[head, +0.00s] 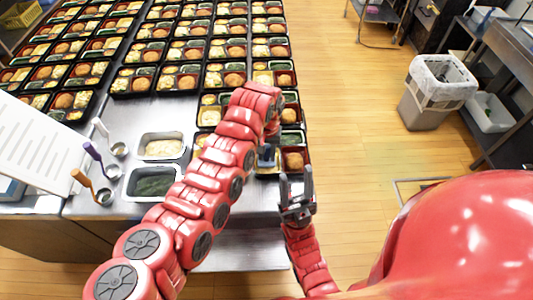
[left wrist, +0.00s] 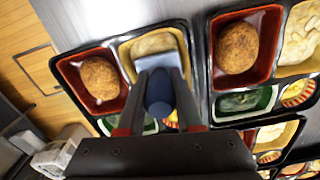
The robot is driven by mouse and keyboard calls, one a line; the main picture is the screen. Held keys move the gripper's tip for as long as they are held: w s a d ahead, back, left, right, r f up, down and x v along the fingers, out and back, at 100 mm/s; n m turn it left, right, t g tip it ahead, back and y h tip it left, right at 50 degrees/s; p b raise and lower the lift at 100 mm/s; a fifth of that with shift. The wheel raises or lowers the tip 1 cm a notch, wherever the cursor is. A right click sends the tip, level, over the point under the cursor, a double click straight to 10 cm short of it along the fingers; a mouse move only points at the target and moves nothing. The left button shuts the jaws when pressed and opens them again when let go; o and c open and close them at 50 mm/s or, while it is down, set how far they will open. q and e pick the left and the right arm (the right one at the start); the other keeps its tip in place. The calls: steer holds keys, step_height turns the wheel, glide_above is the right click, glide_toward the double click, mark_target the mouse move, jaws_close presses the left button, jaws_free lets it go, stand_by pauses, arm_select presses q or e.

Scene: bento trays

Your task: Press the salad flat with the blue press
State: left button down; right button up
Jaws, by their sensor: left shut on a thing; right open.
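My left gripper (left wrist: 158,78) is shut on the blue press (left wrist: 158,103), seen from above with its dark blue handle between the fingers. The press's pale blue plate (left wrist: 141,57) is at the yellow compartment of a bento tray, over or against the near part of the creamy salad (left wrist: 153,43). I cannot tell whether it touches. In the head view the press (head: 266,157) shows at the front tray (head: 279,177), with my left arm partly hiding it. My right gripper (head: 296,205) is open and empty, in front of the table edge.
That tray also holds a croquette (left wrist: 100,78) in a red compartment. A neighbouring tray stands close beside it (left wrist: 211,82). Metal pans of pale salad (head: 164,148) and greens (head: 152,185), and several ladles, stand at left. Filled trays cover the table's far part.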

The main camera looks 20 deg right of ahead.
stand_by(0.5)
arm_select(q)
steer(key=shift+r+p, duration=0.5)
steer(key=shift+r, duration=3.45)
steer(key=shift+p, duration=0.35)
